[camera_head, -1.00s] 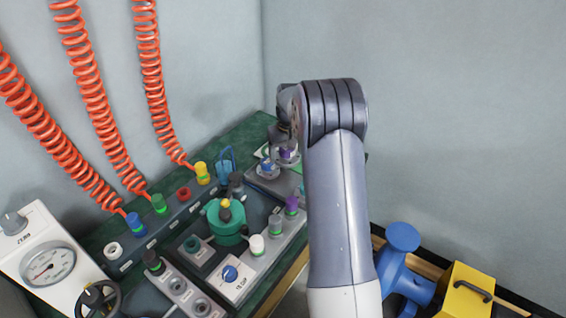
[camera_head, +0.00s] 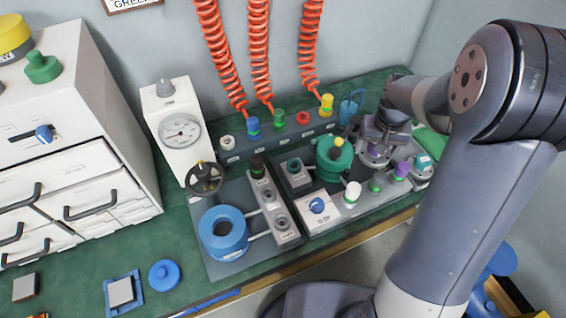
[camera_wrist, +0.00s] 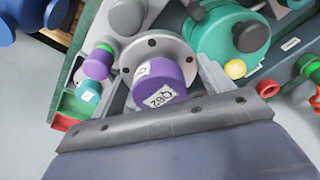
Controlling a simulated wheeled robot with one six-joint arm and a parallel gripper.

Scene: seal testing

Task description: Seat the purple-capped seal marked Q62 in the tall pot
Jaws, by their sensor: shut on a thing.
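My gripper (camera_head: 378,143) is at the back right of the bench and shut on the purple-capped seal (camera_wrist: 165,84). The seal's cap fills the middle of the wrist view, with its white Q62 label facing the camera. A grey round flange with bolt holes (camera_wrist: 130,62) surrounds the cap; I cannot tell whether it touches anything below. In the head view the seal (camera_head: 373,149) is partly hidden under my gripper. A green pot (camera_head: 333,160) with a yellow knob stands just left of it, and a blue pot (camera_head: 222,235) stands further left. I cannot tell which is the tall pot.
Another purple cap (camera_head: 402,169) and a teal-capped piece (camera_head: 423,161) stand close to the right of my gripper. A white cap (camera_head: 353,190) stands in front of the green pot. Orange coiled hoses (camera_head: 262,60) hang behind.

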